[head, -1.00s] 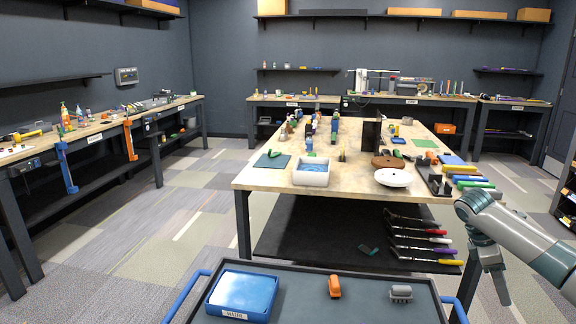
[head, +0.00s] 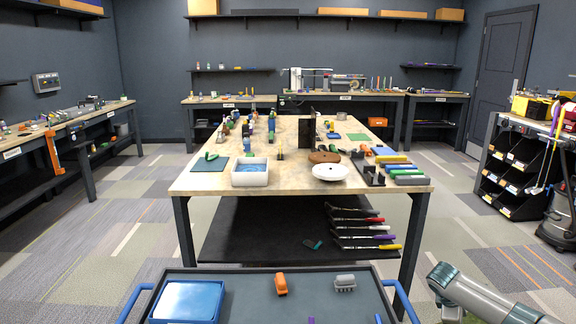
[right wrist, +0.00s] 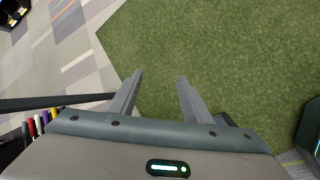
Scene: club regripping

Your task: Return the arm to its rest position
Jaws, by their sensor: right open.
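My right arm (head: 480,298) shows at the lower right of the head view, right of the dark cart tray. Its gripper lies below the edge of that view. In the right wrist view my right gripper (right wrist: 158,95) is open, its two grey fingers apart with nothing between them. Beneath it is a green floor patch (right wrist: 215,50). My left arm and gripper do not show.
The dark tray (head: 245,290) holds a blue box (head: 188,300), an orange item (head: 281,284) and a grey item (head: 345,283). Behind it stands the workbench (head: 215,183), with several clubs (head: 360,227) on its lower shelf. A rack (head: 512,165) stands at the right.

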